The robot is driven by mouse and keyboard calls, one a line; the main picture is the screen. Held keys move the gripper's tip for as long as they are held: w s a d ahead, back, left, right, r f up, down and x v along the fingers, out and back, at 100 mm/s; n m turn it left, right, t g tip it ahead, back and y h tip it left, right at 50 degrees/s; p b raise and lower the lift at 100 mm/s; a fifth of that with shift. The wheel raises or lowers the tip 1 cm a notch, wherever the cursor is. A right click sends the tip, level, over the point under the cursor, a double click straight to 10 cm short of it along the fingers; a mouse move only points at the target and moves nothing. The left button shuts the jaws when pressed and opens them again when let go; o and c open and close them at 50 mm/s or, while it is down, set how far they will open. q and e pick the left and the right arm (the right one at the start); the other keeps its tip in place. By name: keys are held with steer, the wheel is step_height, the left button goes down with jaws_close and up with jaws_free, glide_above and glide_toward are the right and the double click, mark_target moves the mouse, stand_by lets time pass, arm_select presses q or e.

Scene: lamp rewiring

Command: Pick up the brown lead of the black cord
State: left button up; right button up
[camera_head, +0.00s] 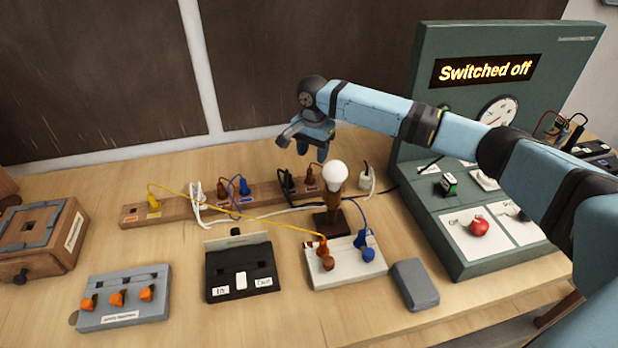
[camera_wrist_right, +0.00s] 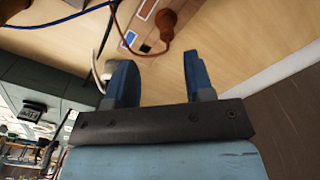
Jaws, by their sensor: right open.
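My right gripper (camera_head: 304,147) is open and empty, above the back of the table just behind the wooden terminal strip (camera_head: 268,194). In the right wrist view its two blue fingers (camera_wrist_right: 158,80) stand apart with nothing between them. A brown plug (camera_head: 309,179) stands in the strip below and in front of the gripper, next to black plugs (camera_head: 287,183). In the wrist view a brown plug (camera_wrist_right: 166,20) with a curling brown wire lies beyond the fingertips, untouched. I cannot tell for sure which cord it belongs to. My left gripper is not in view.
A lamp with a white bulb (camera_head: 335,173) stands close in front of the strip. A white plug (camera_head: 366,180) is to its right. A green panel (camera_head: 510,85) reading "Switched off" stands at the right. Yellow, white and blue leads cross the middle. The front table edge is mostly clear.

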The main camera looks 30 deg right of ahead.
mark_target(310, 169)
steer(key=f, duration=0.8)
steer(key=shift+w+a+f, duration=0.15)
steer(key=shift+w+a, duration=0.1)
steer(key=shift+w, duration=0.1)
jaws_close()
